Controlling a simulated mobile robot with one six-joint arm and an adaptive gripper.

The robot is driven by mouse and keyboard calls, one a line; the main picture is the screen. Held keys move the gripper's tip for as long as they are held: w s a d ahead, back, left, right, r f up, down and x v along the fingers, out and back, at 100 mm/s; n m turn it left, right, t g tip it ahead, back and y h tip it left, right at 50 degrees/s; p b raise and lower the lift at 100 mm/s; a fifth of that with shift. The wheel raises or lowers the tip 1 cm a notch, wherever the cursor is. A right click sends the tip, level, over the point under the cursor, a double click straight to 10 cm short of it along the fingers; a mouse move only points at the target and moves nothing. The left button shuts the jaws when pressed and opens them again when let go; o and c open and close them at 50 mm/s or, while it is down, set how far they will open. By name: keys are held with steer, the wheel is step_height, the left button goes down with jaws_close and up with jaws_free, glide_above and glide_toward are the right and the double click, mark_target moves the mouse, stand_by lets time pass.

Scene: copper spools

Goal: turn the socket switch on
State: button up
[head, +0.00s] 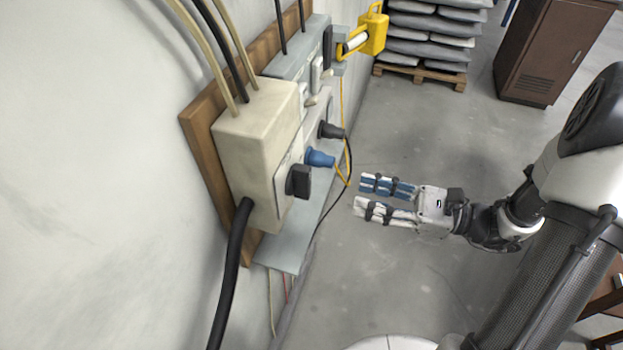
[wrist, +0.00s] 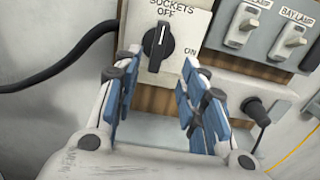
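The socket switch is a black rotary knob (head: 299,181) on the front of a beige box (head: 258,135) on the wall. In the wrist view the knob (wrist: 158,47) sits under the label "SOCKETS OFF", with "ON" at its lower right. Its white pointer line points up toward OFF. My gripper (head: 361,195) is to the right of the knob in the head view, with clear space between them. In the wrist view my gripper's (wrist: 161,65) blue-padded fingers are spread and empty, one either side below the knob.
A grey panel (wrist: 264,32) with toggle switches, one labelled "BAY LAMP", is right of the box. A blue plug (head: 320,157) and black plug (head: 331,130) stick out beside the knob. A thick black cable (head: 232,270) hangs below the box. Open floor lies behind my gripper.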

mark_target(310, 182)
steer(key=x, duration=1.2)
steer(key=shift+a, duration=0.25)
steer(key=shift+c, duration=0.5)
jaws_close()
